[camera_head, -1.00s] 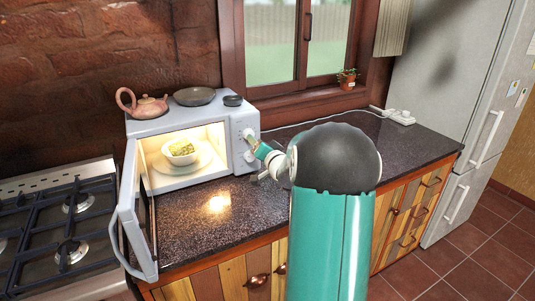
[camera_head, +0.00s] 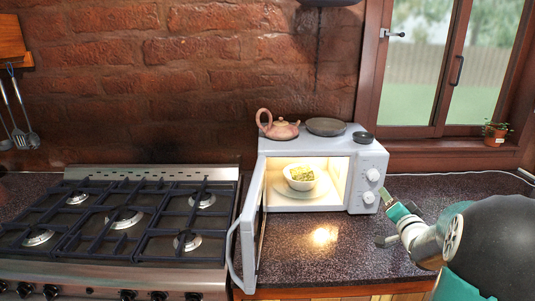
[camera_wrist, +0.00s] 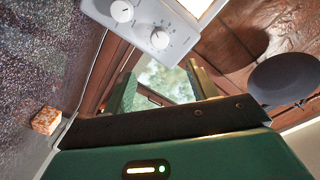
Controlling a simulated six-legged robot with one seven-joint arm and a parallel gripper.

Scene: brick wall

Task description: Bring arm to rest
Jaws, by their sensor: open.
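My gripper (camera_head: 384,217) is at the right of the microwave (camera_head: 362,185), just in front of its knob side, with my arm coming in from the lower right. In the wrist view, my gripper (camera_wrist: 158,82) shows two fingers set apart with nothing between them. The microwave's control panel (camera_wrist: 150,20) with two knobs is at the top of that view. The microwave door (camera_head: 243,235) stands wide open. A white bowl (camera_head: 300,185) with yellow-green food sits on the plate inside the lit cavity.
A gas stove (camera_head: 120,220) stands left of the open door. A pink teapot (camera_head: 278,129) and dark dishes (camera_head: 326,126) sit on the microwave. A potted plant (camera_head: 496,133) stands by the window. Dark counter (camera_head: 440,188) is clear behind my arm. A small orange-and-white block (camera_wrist: 46,120) shows in the wrist view.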

